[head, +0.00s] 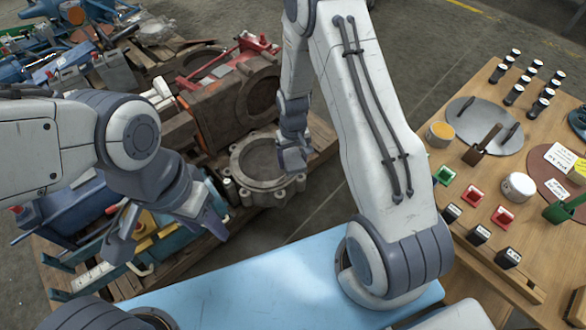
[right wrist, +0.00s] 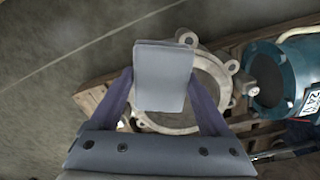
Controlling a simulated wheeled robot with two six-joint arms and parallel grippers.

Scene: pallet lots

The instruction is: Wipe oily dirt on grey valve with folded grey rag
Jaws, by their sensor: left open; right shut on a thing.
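The grey valve (head: 246,153), a round flanged casting with bolt lugs and a dark brown middle, lies on the pallet near its right edge. It also shows in the right wrist view (right wrist: 226,88), partly covered by the rag. My right gripper (head: 293,160) is over the valve's right side. In the right wrist view it is shut on the folded grey rag (right wrist: 163,76), a flat pale pad between the fingers. Whether the rag touches the valve I cannot tell. Oily dirt is not clearly distinguishable. My left gripper (head: 170,238) is open and empty, left of the valve.
A red-brown housing (head: 215,105) stands close behind the valve. Blue and teal parts crowd the pallet's left. A teal motor (right wrist: 298,75) is right of the valve in the right wrist view. A wooden table (head: 460,210) with jars and tools stands at right.

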